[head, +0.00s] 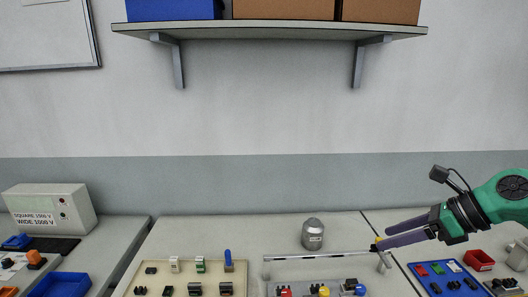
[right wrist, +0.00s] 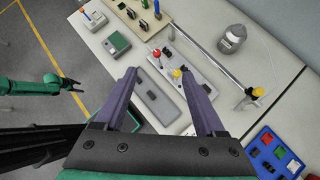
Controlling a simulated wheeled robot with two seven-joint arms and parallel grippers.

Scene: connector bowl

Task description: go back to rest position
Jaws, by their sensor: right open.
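My right gripper (head: 382,237) is at the right of the head view, with its fingers pointing left above the bench. In the right wrist view my right gripper (right wrist: 157,76) has its two purple fingers apart with nothing held between them. My left gripper (right wrist: 72,86) shows small at the left of the right wrist view, on a green arm over the floor; its jaws are too small to judge. It is not in the head view.
A metal rail (head: 318,256) on posts and a grey canister (head: 313,234) stand near my right gripper. A grey plate (right wrist: 205,80) holds coloured connectors. A blue tray (head: 447,278) and red bin (head: 479,260) lie at right. A shelf (head: 270,30) hangs above.

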